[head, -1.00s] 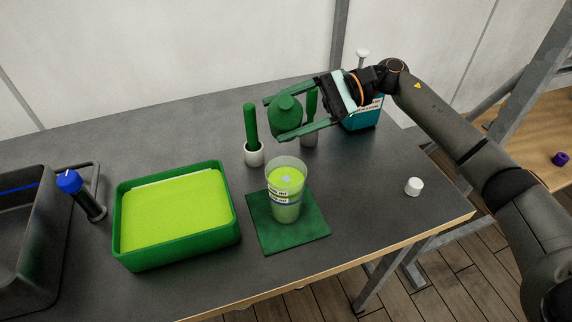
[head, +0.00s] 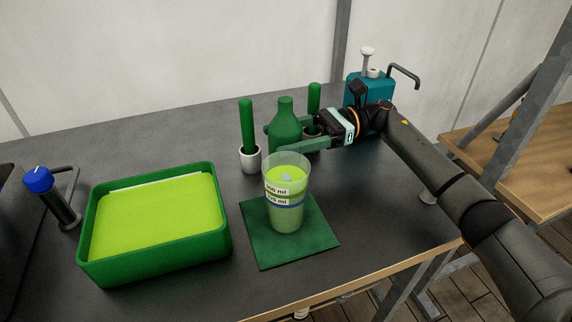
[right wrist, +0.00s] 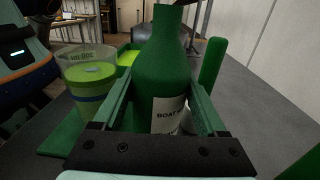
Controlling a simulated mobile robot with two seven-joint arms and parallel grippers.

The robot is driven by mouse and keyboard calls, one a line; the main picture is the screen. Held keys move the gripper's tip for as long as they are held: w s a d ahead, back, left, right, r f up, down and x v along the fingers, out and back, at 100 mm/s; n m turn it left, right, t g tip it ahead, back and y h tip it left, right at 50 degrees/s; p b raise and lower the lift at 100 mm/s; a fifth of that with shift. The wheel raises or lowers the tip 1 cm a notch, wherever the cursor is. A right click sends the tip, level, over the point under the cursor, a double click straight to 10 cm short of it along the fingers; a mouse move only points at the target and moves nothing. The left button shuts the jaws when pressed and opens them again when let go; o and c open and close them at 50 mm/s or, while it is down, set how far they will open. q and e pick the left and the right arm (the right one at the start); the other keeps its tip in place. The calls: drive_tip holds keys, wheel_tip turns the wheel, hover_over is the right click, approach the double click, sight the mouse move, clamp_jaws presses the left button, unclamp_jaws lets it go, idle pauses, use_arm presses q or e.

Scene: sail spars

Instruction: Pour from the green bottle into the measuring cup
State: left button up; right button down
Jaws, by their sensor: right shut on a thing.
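The green bottle (head: 285,124) stands upright behind the measuring cup in the head view, and its base is hidden. My right gripper (head: 275,139) is shut around its body from the right. The right wrist view shows the bottle (right wrist: 160,75) uncapped-looking and upright between the fingers, its white label partly covered. The clear measuring cup (head: 287,215) stands on a dark green mat (head: 262,246). It holds yellow-green liquid, with the surface above its blue band and near the upper printed mark. No stream runs between bottle and cup. My left gripper is not in view.
A green tray (head: 88,262) with a yellow-green filling stands left. Green rods in white holders (head: 250,160) flank the bottle. A blue-capped black cylinder (head: 62,208) and dark bin are far left. A teal container (head: 362,88) stands behind my right arm.

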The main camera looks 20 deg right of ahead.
sight(286, 124)
drive_tip(key=shift+r, duration=0.15)
drive_tip(key=shift+r+p, duration=0.65)
drive_tip(key=shift+r, duration=1.8)
